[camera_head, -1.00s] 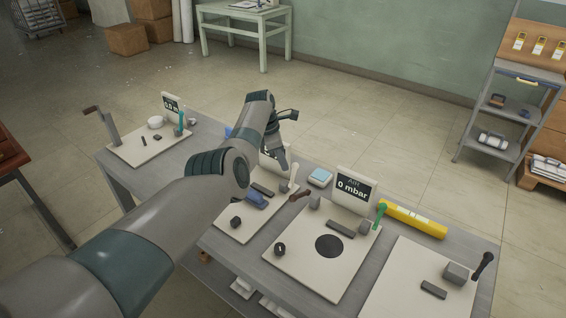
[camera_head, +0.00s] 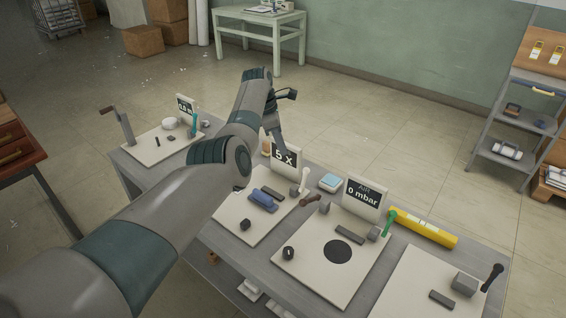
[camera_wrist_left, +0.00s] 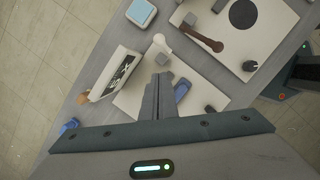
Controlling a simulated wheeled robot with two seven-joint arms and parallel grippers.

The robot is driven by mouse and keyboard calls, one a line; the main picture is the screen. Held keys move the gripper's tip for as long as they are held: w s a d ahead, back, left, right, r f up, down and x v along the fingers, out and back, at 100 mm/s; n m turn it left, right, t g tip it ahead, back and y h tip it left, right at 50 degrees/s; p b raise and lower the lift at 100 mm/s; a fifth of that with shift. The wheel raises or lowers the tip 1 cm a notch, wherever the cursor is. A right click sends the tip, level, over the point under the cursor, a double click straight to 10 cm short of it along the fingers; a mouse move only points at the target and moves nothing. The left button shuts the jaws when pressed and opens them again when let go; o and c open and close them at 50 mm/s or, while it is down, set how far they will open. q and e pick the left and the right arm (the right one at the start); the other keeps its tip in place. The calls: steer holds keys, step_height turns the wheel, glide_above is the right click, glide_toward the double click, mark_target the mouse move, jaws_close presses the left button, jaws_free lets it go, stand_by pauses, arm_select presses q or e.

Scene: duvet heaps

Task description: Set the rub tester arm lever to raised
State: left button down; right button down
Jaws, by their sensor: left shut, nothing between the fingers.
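The board with the "5 X" display (camera_head: 284,158) appears to be the rub tester. On it lie a blue block (camera_head: 262,200) and a dark bar. A pale lever (camera_head: 304,181) stands tilted up from a grey block at its back right corner. In the left wrist view the pale lever (camera_wrist_left: 159,42) shows just above the fingertips, apart from them. My left gripper (camera_head: 279,140) is shut and empty, above the back edge of the bench by the display. Its closed fingers (camera_wrist_left: 161,80) point toward the grey block in the wrist view. My right gripper is not in view.
A brown lever (camera_head: 310,201) stands close by on the "AIR 0 mbar" board (camera_head: 309,263), which also has a green lever (camera_head: 389,222). A light-blue pad (camera_head: 330,183) and yellow bar (camera_head: 422,228) lie behind. A black lever (camera_head: 491,277) is at right, a crank board (camera_head: 160,145) at left.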

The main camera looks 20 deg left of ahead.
arm_select(q)
steer(key=r, duration=0.3)
steer(key=shift+w+a+b, duration=0.2)
steer(key=shift+b, duration=0.15)
steer(key=shift+f, duration=0.1)
